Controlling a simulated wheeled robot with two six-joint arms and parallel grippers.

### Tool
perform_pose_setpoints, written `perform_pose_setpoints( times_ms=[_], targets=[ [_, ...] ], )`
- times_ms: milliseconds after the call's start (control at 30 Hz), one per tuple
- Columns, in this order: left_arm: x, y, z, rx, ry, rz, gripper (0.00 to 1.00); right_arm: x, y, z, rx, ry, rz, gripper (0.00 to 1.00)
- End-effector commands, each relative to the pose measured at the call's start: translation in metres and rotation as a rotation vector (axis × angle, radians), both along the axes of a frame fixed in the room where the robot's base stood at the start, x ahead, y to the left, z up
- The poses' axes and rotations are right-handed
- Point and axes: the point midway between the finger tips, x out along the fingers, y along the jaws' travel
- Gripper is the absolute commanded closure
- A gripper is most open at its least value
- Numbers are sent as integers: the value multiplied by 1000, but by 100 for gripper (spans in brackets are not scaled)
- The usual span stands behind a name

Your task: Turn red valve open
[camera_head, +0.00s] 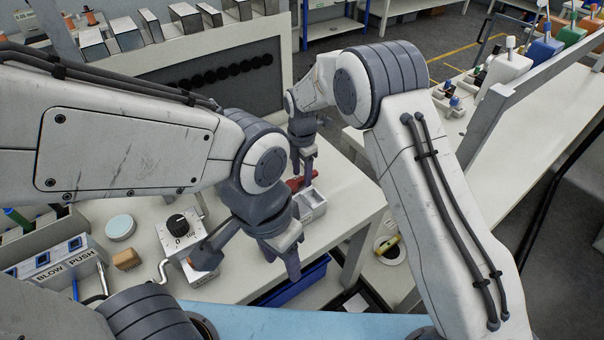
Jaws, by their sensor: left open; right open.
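A small red part (294,184), which looks like the red valve's handle, shows beside a small grey-white box (313,205) on the white bench. My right gripper (302,167) points down right at the red part and hides some of it. I cannot tell whether they touch. My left gripper (281,262) is open and empty, lower in the picture, over the bench's front edge. The valve's body and how far it is turned cannot be made out.
A blue bin (293,284) is below the bench edge. Another bench (535,125) with bottles is at right.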

Motion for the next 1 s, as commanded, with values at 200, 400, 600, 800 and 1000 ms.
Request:
perform_pose_setpoints(
  times_ms=[200,400,600,800,1000],
  targets=[
    [0,0,-12,0,0,0,50,2,1,38,4,-7,0,48],
    [0,0,-19,0,0,-1,50,1,0,75,3,-7,0,48],
    [0,0,-21,0,0,-1,50,1,0,96,2,-4,1,48],
    [0,0,-21,0,0,-1,50,0,0,100,0,-2,1,48],
    [0,0,-21,0,0,-1,50,0,0,99,0,-2,1,48]
  ],
)
